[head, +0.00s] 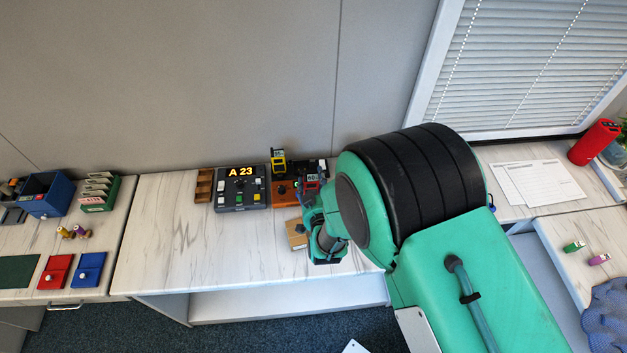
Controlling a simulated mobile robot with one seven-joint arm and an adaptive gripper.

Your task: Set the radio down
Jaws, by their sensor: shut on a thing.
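My gripper (309,194) is at the right part of the middle counter, largely hidden by my green wrist. It is shut on what looks like a small dark radio with a red edge and a pale label (312,181); the grip itself is hard to make out. The radio is at the right end of an orange unit (284,197); I cannot tell whether it touches it. Another radio, yellow and black with a similar label (278,160), stands upright at the back of the orange unit.
A grey console reading A 23 (240,188) stands left of the orange unit, beside a brown rack (204,186). The middle counter's left part (160,245) is clear. My arm covers its right end.

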